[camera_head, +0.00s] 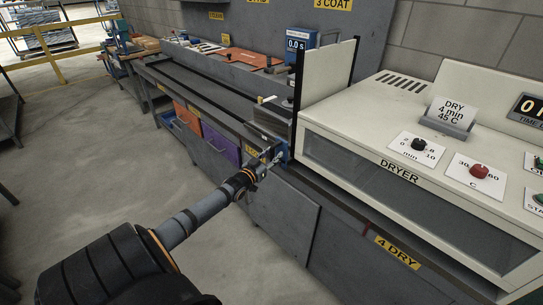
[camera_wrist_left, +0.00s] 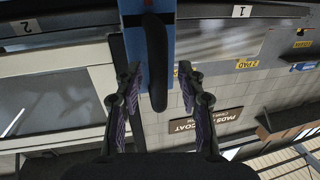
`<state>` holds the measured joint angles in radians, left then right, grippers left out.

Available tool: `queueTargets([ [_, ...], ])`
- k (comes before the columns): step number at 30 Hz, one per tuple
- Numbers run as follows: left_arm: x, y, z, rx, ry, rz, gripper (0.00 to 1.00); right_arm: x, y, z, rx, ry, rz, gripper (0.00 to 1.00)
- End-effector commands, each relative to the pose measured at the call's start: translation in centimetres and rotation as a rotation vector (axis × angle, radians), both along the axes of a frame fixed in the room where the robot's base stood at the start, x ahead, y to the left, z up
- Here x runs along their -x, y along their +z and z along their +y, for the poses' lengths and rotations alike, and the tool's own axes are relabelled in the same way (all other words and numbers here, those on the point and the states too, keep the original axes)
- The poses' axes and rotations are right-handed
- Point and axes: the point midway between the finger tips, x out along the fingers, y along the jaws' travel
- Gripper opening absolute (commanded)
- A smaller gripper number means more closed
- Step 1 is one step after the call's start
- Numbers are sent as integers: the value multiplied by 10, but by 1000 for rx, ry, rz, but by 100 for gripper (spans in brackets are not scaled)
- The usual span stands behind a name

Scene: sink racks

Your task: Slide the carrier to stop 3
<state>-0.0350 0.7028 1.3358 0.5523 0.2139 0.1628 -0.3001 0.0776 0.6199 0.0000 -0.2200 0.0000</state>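The carrier (camera_head: 283,153) shows as a small blue part at the front edge of the bench, just left of the dryer. In the left wrist view the blue carrier body (camera_wrist_left: 131,42) has a black upright handle (camera_wrist_left: 155,62). My left gripper (camera_head: 272,160) reaches the carrier from the front. In the wrist view its two fingers stand apart on either side of the handle, with a gap visible on both sides. A yellow sign reading 3 COAT (camera_head: 332,4) is on the back wall. My right gripper is not in view.
The white dryer (camera_head: 400,140) stands right of the carrier, with a 4 DRY label (camera_head: 397,252) below it. Orange (camera_head: 187,117) and purple (camera_head: 221,145) bins sit under the bench at left. White tags 1 (camera_wrist_left: 242,11) and 2 (camera_wrist_left: 28,30) show in the wrist view.

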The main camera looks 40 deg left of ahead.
Motion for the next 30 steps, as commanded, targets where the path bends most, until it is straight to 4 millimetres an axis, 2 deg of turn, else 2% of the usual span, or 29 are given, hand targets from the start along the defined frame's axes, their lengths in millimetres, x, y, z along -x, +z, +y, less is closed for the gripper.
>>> queueTargets([
  [5,6,1,-1,-2,-2,-2,39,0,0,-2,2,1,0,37],
  [8,16,0,-2,-1,-3,-1,39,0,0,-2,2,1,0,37],
  [14,48,-1,-6,-4,-5,3,39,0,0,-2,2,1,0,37],
  [21,97,-2,-12,-5,-5,8,39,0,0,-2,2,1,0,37],
  [25,112,-1,-13,-4,-3,3,39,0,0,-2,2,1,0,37],
  [30,119,0,-14,-1,0,2,39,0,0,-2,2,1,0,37],
])
